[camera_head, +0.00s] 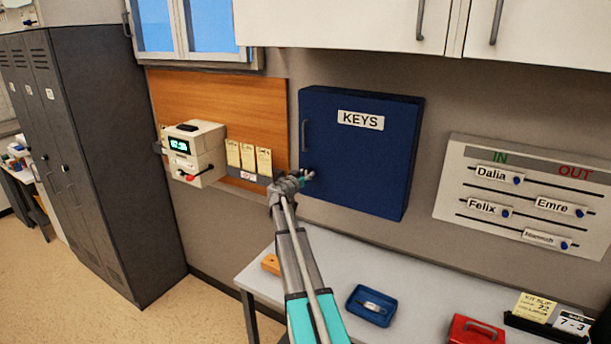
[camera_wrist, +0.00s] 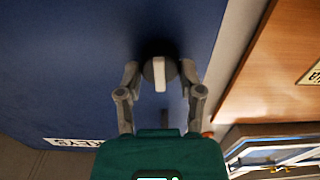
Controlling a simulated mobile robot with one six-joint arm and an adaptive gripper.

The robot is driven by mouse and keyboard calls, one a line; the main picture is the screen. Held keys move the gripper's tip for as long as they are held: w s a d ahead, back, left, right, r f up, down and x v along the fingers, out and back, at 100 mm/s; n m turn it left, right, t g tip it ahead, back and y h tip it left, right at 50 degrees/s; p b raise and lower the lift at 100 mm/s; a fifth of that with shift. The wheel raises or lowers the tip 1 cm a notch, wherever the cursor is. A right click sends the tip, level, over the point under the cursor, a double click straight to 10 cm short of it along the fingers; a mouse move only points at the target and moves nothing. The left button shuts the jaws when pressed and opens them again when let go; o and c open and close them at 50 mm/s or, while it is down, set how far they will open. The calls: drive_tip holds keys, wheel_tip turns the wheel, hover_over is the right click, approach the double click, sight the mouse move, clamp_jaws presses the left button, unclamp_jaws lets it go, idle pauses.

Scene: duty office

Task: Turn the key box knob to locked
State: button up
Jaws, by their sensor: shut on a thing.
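The blue key box (camera_head: 361,155) with a white KEYS label hangs on the wall, its door closed. It fills much of the wrist view (camera_wrist: 70,70). Its round dark knob (camera_wrist: 158,72) carries a pale bar that runs nearly up and down in the wrist view. My gripper (camera_wrist: 160,72) is shut on the knob, with one finger on each side. In the head view my gripper (camera_head: 306,177) is at the lower left of the box door and hides the knob. Lock markings cannot be seen.
A time clock (camera_head: 194,152) and a wooden board (camera_head: 270,95) are left of the box. An IN/OUT board (camera_head: 525,195) is to the right. Below, the desk (camera_head: 420,290) holds a blue tray (camera_head: 371,306) and a red box (camera_head: 477,330). Cabinets (camera_head: 350,22) hang above.

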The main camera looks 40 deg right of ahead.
drive_tip(key=n, duration=0.4)
drive_tip(key=shift+w, duration=0.1)
drive_tip(key=n, duration=0.4)
drive_tip(key=shift+n, duration=0.3)
drive_tip(key=n, duration=0.4)
drive_tip(key=shift+w+f+n, duration=0.1)
drive_tip(key=shift+n, duration=2.2)
drive_tip(key=o, duration=1.1)
drive_tip(key=shift+o, duration=0.2)
drive_tip(key=shift+a, duration=0.15)
drive_tip(key=v, duration=1.1)
drive_tip(key=shift+s+a, duration=0.2)
drive_tip(key=shift+a, duration=0.15)
